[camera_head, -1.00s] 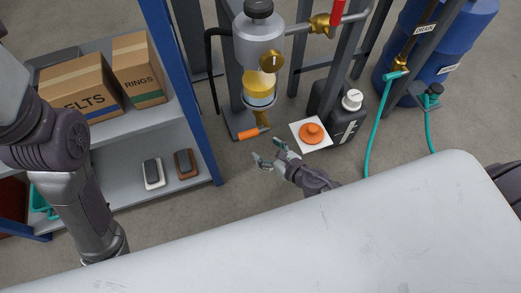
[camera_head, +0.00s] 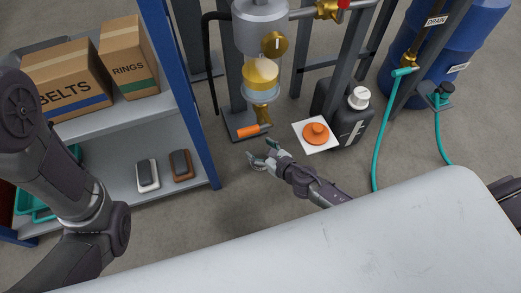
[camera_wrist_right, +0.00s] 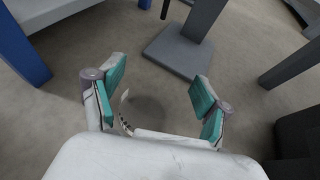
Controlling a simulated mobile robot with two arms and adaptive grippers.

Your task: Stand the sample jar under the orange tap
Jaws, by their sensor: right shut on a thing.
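My right gripper (camera_head: 264,158) is out past the pale surface in the head view, a little below and right of the orange tap handle (camera_head: 248,131). The handle sits on a brass tap (camera_head: 263,112) under a sight glass with amber liquid. In the right wrist view my right gripper (camera_wrist_right: 155,98) has its teal pads apart, around a clear, faint sample jar (camera_wrist_right: 146,110) with small dark marks at its left side. The jar is barely visible in the head view. My left arm enters at the left; its gripper is out of frame.
An orange lid-like piece (camera_head: 316,131) lies on a white square pad (camera_head: 306,145), right of the tap. Grey posts flank the tap. A blue-framed shelf (camera_head: 182,100) with boxes (camera_head: 66,80) is at left. Teal hoses hang right.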

